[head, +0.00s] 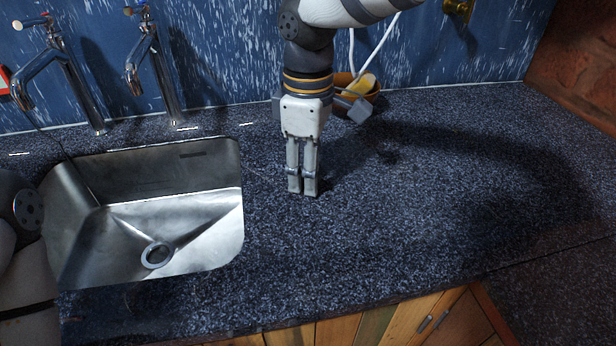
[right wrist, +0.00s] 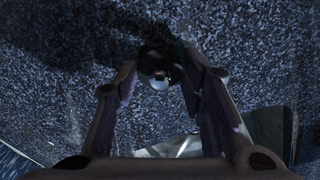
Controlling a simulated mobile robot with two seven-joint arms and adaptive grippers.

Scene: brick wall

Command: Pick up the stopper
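The stopper (right wrist: 158,70) looks dark and round with a small bright knob on top. In the right wrist view it appears between my two fingertips, on the speckled counter. That gripper points down over the counter just right of the sink. Its fingers stand apart in the right wrist view (right wrist: 158,68), with nothing held. My left gripper is out of view; only part of the left arm shows at the left edge.
A steel sink (head: 222,220) with a drain ring (head: 157,255) is at the left, with two taps (head: 148,60) behind it. The counter at the front right is clear.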

